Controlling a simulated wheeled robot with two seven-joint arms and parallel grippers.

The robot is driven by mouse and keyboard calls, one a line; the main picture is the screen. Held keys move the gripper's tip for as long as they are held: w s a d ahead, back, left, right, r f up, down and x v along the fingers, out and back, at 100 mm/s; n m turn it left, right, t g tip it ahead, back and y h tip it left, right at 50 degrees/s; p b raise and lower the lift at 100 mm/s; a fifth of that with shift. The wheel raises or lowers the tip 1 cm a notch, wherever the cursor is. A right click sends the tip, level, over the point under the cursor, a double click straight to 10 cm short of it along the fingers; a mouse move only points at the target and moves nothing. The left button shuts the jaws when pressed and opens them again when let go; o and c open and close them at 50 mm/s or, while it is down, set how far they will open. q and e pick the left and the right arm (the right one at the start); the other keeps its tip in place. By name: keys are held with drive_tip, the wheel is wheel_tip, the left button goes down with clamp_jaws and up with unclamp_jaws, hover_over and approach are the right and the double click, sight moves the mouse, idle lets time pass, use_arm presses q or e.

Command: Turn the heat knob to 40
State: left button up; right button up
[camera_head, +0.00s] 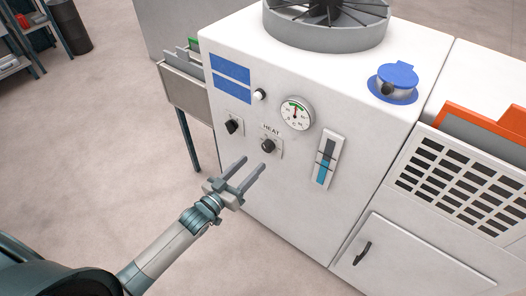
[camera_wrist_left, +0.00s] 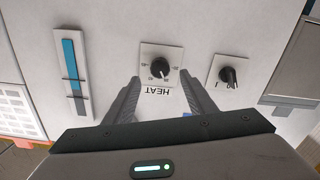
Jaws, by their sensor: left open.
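The heat knob (camera_head: 268,146) is a black dial on a pale square plate marked HEAT, on the white front panel of the machine (camera_head: 290,190). In the left wrist view the heat knob (camera_wrist_left: 160,68) appears upside down, with small numbers around it that are too small to read surely. My left gripper (camera_head: 250,170) is open and empty, just in front of and below the heat knob. In the left wrist view its fingers (camera_wrist_left: 166,88) reach toward the plate on both sides of the HEAT label, apart from the knob. My right gripper is not in view.
A second black knob (camera_head: 232,126) sits left of the heat knob. Above are a round gauge (camera_head: 296,113) and a white button (camera_head: 260,94). A blue level indicator (camera_head: 326,160) stands to the right. A side tray (camera_head: 185,90) juts out at left. The floor before the panel is clear.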

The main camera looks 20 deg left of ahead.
sight(266, 150)
use_arm(q)
drive_tip(key=x, duration=0.5)
drive_tip(key=shift+w+d, duration=0.15)
drive_tip(key=shift+w, duration=0.15)
drive_tip(key=shift+p+x, duration=0.3)
drive_tip(key=shift+x, duration=0.6)
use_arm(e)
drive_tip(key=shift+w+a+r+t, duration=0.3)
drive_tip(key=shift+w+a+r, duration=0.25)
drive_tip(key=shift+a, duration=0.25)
use_arm(q)
drive_tip(key=shift+c, duration=0.5)
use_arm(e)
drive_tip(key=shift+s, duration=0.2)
use_arm(q)
drive_tip(key=c, duration=0.9)
drive_tip(key=shift+c, duration=0.2)
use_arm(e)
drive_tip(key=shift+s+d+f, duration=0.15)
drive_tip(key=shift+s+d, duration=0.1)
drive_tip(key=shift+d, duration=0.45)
